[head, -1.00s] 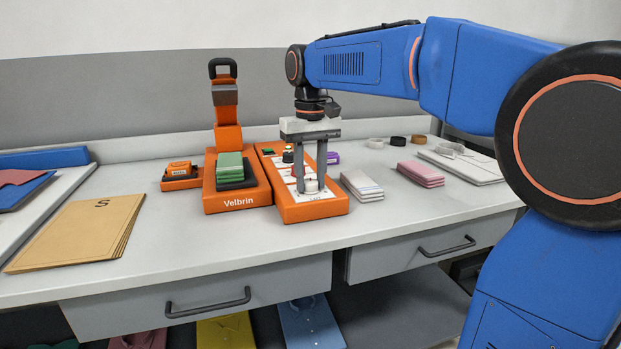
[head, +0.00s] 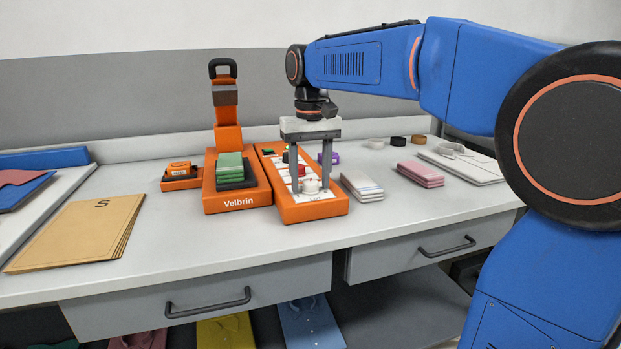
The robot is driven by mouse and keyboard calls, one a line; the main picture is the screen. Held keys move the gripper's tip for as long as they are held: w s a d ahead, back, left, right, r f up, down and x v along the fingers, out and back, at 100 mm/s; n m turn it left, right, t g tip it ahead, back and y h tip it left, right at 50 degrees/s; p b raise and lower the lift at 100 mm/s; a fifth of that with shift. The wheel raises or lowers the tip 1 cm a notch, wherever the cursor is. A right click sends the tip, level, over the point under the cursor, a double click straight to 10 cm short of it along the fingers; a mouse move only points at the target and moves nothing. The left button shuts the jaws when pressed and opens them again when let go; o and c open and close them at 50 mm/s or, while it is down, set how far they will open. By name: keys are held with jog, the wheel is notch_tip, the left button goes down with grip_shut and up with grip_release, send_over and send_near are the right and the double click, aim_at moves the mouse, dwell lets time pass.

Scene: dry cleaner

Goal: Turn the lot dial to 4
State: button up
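The orange control box (head: 313,212) sits on the counter, with a white face plate along its top. A white lot dial (head: 311,186) stands near the front end of that plate, above a small label too small to read. I cannot tell which number the dial points to. My gripper (head: 311,189) points straight down over the box. Its two grey fingers stand on the left and right of the dial, with a gap visible on each side. A red knob (head: 301,170) shows behind the dial between the fingers.
The orange Velbrin press (head: 236,202) with green folded cloth stands close on the left of the box. Folded white cloth (head: 362,186) and pink cloth (head: 420,174) lie to the right. A purple object (head: 334,158) is behind. The counter front is clear.

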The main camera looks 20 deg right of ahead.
aim_at(311, 181)
notch_tip(311, 181, up, 17)
jog(key=shift+r, duration=0.2)
dwell(0.5)
dwell(0.3)
jog(key=s+d+f+t, duration=0.1)
jog(key=s+d+f, duration=0.1)
jog(key=s+f, duration=0.7)
jog(key=s+d+f+t, duration=0.2)
jog(key=s+f, duration=0.7)
jog(key=f, duration=0.6)
jog(key=s+d+f+t, duration=0.1)
jog(key=s+d+f, duration=0.2)
jog(key=s+f, duration=0.5)
notch_tip(311, 181, down, 4)
jog(key=shift+s+d+f+t, duration=0.1)
jog(key=shift+s+d+t, duration=0.05)
jog(key=shift+s+t, duration=0.25)
